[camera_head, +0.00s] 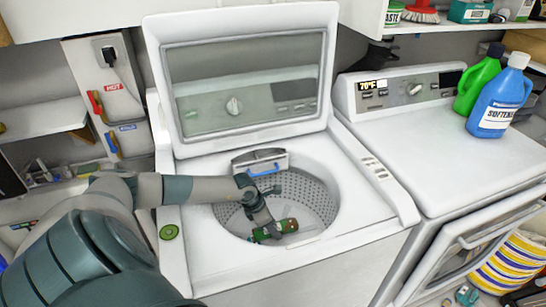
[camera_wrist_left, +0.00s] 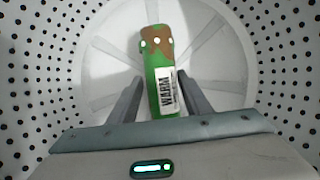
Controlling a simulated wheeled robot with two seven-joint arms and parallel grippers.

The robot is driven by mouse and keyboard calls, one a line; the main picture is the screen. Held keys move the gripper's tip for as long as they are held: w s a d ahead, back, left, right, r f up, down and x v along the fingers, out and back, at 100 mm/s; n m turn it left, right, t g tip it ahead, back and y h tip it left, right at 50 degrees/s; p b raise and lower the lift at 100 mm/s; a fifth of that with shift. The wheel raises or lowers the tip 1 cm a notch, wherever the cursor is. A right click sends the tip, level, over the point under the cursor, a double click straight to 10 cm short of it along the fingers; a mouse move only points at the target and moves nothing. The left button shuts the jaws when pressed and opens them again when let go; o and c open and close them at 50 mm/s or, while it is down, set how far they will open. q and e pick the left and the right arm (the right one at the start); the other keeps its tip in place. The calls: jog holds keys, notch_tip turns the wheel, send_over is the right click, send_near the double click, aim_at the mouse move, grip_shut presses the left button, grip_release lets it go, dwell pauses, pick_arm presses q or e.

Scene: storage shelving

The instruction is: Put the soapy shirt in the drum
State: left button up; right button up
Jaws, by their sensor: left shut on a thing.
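The shirt (camera_head: 284,226) is a small rolled green bundle with a brown patch. The left wrist view shows white spots on that patch and a white label reading "WARM" on the shirt (camera_wrist_left: 160,70). My left gripper (camera_head: 265,228) reaches down into the open washer's perforated drum (camera_head: 312,192). Its two fingers are shut on the shirt, one on each side, in the left wrist view (camera_wrist_left: 163,98). The shirt is inside the drum opening; I cannot tell whether it touches the drum floor (camera_wrist_left: 105,60). My right gripper is not in view.
The washer lid (camera_head: 245,125) stands open behind the drum. A dispenser (camera_head: 258,158) with a blue handle sits at the drum's back rim. A round green cap (camera_head: 169,232) lies on the left rim. The dryer (camera_head: 420,140) at right holds green (camera_head: 476,82) and blue (camera_head: 497,100) bottles.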

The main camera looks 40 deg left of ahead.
pick_arm(q)
jog(key=shift+f+b, duration=0.4)
jog(key=shift+f, duration=0.15)
jog(key=o, duration=1.2)
jog(key=shift+c, duration=0.2)
jog(key=shift+r, duration=0.1)
